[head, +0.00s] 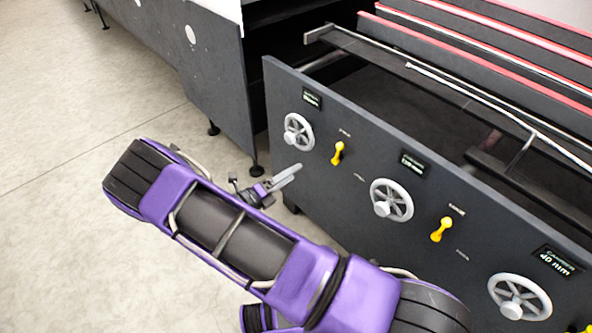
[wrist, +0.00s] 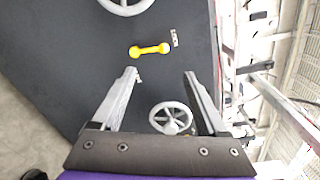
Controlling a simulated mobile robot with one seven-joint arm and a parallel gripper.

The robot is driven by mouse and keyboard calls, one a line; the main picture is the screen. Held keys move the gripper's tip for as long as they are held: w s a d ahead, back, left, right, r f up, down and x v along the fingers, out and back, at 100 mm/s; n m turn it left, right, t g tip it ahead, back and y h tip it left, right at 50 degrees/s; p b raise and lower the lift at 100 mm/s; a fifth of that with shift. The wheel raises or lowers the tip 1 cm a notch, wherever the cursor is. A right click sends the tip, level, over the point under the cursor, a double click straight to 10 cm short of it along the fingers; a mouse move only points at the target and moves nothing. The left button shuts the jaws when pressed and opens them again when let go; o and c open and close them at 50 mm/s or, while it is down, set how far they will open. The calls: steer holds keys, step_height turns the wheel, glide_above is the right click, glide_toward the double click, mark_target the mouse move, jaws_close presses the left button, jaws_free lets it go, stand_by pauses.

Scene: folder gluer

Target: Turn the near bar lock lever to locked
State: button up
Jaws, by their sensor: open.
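Yellow lock levers stand on the dark front panel. One lever (head: 338,153) is between the left and middle handwheels, roughly upright, with a small label above it. A second lever (head: 442,230) is right of the middle handwheel, slightly tilted. I cannot tell by name which is the near bar lever. My gripper (head: 286,177) is open and empty, in front of the panel below the left handwheel, apart from the levers. In the wrist view a yellow lever (wrist: 150,49) lies just beyond the fingertips of my gripper (wrist: 160,74), uncovered.
Handwheels stand at left (head: 298,132), middle (head: 391,200) and right (head: 519,297) of the panel (head: 330,200). Bars with red edges (head: 450,52) run above the open machine. A dark cabinet (head: 205,70) stands behind left. The floor (head: 60,130) at left is clear.

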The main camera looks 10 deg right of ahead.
mark_target(338, 160)
steer(key=shift+s+d+f, duration=0.15)
steer(key=shift+d, duration=0.1)
steer(key=c, duration=0.3)
steer(key=s+d+f+t, duration=0.1)
steer(key=d+t, duration=0.1)
steer(key=d, duration=0.1)
steer(key=s+d+f+n+t+y, duration=0.1)
steer(key=s+d+f+t, duration=0.1)
steer(key=d, duration=0.1)
steer(key=s+d+f+t, duration=0.2)
steer(key=d, duration=0.1)
steer(key=shift+d+f+n+y, duration=0.1)
steer(key=shift+f+n+y, duration=0.15)
steer(key=shift+n+y, duration=0.05)
jaws_close()
steer(key=x, duration=0.4)
steer(key=a+r+x, duration=0.1)
steer(key=x, duration=0.3)
steer(key=w+a+x, duration=0.1)
steer(key=x, duration=0.4)
steer(key=shift+w+r, duration=0.1)
steer(key=shift+r, duration=0.05)
